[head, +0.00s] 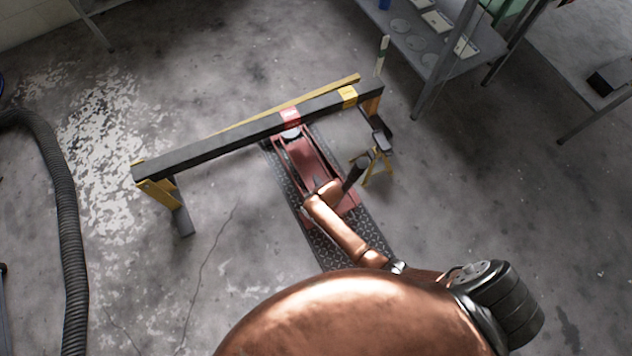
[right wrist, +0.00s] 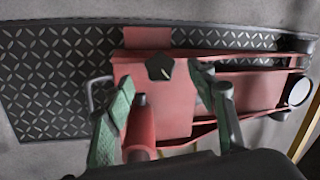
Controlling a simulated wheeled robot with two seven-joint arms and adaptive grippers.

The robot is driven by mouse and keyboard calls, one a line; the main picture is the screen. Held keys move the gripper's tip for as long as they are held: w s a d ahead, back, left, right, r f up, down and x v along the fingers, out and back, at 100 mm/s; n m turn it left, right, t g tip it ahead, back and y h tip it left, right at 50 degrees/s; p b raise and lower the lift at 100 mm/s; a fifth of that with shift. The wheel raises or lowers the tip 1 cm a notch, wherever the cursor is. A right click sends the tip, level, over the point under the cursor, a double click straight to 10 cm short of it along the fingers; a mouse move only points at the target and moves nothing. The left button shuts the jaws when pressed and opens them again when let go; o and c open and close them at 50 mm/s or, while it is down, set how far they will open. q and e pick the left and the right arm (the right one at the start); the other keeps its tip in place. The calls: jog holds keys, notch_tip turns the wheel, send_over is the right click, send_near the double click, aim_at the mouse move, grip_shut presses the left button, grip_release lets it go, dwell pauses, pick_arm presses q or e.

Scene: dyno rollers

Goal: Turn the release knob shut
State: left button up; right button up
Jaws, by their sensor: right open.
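A red floor jack (head: 305,150) lies on a dark tread-plate mat (head: 333,250) in the head view. My copper right arm reaches down over its rear part and hides the knob there. In the right wrist view the jack (right wrist: 178,115) lies across the picture. The release knob (right wrist: 160,67) is a small black five-sided knob on its red plate. My right gripper (right wrist: 160,80) is open, with one green finger on each side of the knob and a gap visible to both. I cannot tell the fingers' height above it. My left gripper is not in view.
A red handle socket (right wrist: 140,125) rises between the fingers, close to the left one. A black and yellow beam (head: 235,137) spans the jack's front end. A yellow jack stand (head: 379,157) stands right of the jack. A grey shelf (head: 430,62) stands at upper right; a hose (head: 62,210) lies left.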

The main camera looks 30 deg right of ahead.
jog(key=shift+v, duration=1.7)
